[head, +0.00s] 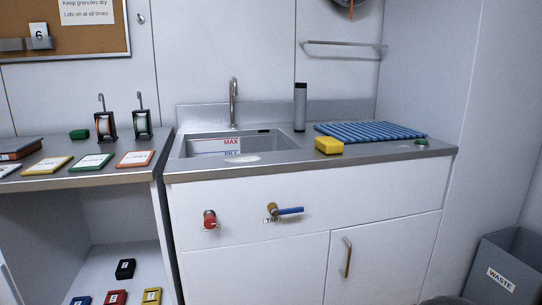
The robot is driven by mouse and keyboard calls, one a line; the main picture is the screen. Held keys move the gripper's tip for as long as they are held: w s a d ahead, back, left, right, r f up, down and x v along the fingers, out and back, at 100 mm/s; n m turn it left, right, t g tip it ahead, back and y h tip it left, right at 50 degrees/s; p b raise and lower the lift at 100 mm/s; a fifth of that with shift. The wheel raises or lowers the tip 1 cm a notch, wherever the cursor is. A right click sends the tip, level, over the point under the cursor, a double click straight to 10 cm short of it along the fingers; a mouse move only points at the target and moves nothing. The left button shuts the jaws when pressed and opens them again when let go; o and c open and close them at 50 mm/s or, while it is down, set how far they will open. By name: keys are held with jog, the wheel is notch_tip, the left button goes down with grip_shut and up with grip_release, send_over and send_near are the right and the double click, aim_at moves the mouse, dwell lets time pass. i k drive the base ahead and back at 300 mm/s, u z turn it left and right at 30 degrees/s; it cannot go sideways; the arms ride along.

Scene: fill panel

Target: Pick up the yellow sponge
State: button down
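The yellow sponge (329,145) is a small yellow block on the steel counter, right of the sink and in front of the blue ribbed mat. It lies flat and nothing touches it from above. My gripper does not show in the head view, so its state cannot be seen.
The sink (238,146) with its tap (234,103) is left of the sponge. A grey cylinder (300,107) stands behind, and the blue mat (370,131) lies behind right. A blue-handled valve (288,211) and a red knob (210,219) project from the cabinet front. A waste bin (507,262) stands right.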

aim_at(330, 145)
jog(key=z, duration=1.55)
jog(key=i, duration=0.9)
jog(key=u, duration=2.6)
